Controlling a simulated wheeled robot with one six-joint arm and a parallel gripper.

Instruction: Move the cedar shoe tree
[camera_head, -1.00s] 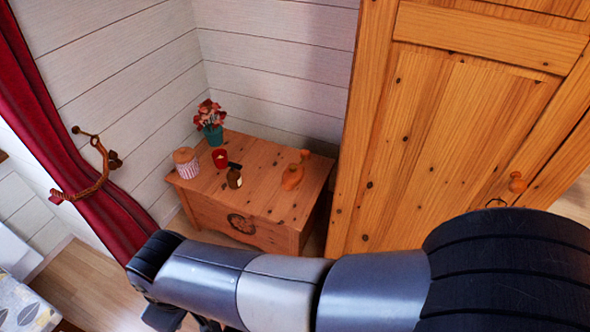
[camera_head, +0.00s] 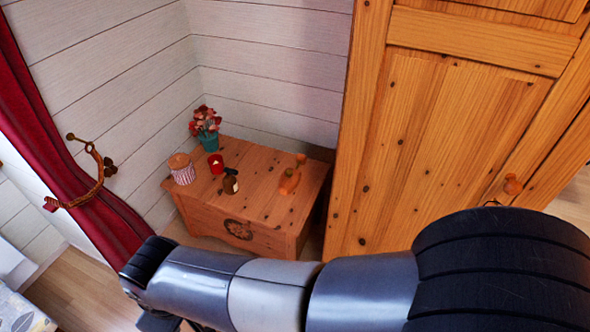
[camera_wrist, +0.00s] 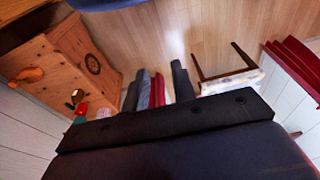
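The cedar shoe tree (camera_head: 289,181) is an orange-brown wooden piece with a knob at its far end. It lies on the right part of a wooden chest's top (camera_head: 255,170). In the wrist view the shoe tree (camera_wrist: 28,75) shows at the far left on the chest, well away from the fingers. My gripper (camera_wrist: 161,78) shows two dark fingers standing apart, with floor and something red visible between them. Nothing is clearly held. In the head view my arm crosses the bottom, and the fingers are mostly hidden or cut off.
The chest also bears a striped jar (camera_head: 182,170), a red candle (camera_head: 215,163), a small brown bottle (camera_head: 230,182) and a potted flower (camera_head: 206,127). A tall wooden wardrobe (camera_head: 450,140) stands close on the right. A red curtain (camera_head: 95,205) hangs left. Floor shows between.

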